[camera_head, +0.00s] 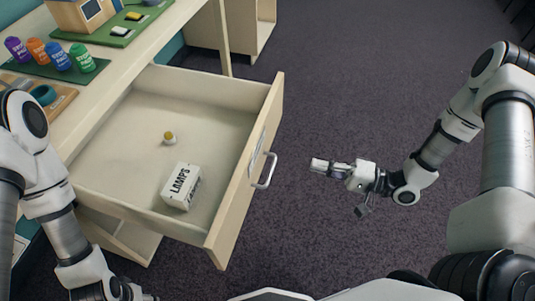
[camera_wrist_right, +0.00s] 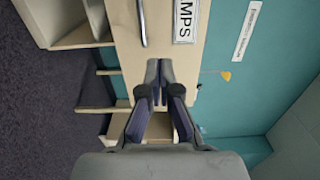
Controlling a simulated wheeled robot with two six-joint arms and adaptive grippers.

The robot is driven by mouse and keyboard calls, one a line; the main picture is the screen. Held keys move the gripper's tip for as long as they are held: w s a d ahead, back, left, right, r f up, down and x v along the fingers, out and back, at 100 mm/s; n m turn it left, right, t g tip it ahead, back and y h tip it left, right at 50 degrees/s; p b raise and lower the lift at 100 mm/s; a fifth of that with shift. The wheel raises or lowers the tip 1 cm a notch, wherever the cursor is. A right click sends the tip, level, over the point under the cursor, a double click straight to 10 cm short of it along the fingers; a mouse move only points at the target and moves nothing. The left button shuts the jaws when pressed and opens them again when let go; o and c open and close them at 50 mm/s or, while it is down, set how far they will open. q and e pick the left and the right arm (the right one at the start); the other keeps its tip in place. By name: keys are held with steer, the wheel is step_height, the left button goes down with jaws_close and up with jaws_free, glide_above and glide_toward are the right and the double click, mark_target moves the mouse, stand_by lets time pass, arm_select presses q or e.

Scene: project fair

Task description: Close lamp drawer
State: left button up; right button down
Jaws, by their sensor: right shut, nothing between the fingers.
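The wooden lamp drawer (camera_head: 222,92) stands pulled well out of the desk in the head view. A metal handle (camera_head: 264,171) sits on its front panel. Inside lie a white box (camera_head: 181,187) marked "LAMPS" and a small round yellow-and-white item (camera_head: 169,138). My right gripper (camera_head: 316,164) is shut and empty, in front of the drawer front and apart from the handle. In the right wrist view, its fingers (camera_wrist_right: 158,68) point at the drawer front (camera_wrist_right: 160,40), with the handle (camera_wrist_right: 142,22) and a label ending in "MPS" (camera_wrist_right: 186,20) ahead. My left gripper (camera_head: 143,297) is mostly cut off at the bottom edge.
The desk top (camera_head: 150,38) holds several coloured cans (camera_head: 58,56) on a green mat, a wooden tray and a model house (camera_head: 82,14). My left arm is beside the drawer's left side. The carpet (camera_head: 350,90) beyond the drawer front is clear.

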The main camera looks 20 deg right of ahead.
mark_target(261, 152)
arm_select(q)
steer(key=shift+f+b, duration=0.55)
steer(key=shift+f, duration=0.2)
arm_select(e)
steer(key=x, duration=1.2)
steer(key=shift+w+a+f, duration=0.1)
steer(key=shift+w+a, duration=0.05)
steer(key=shift+w, duration=0.1)
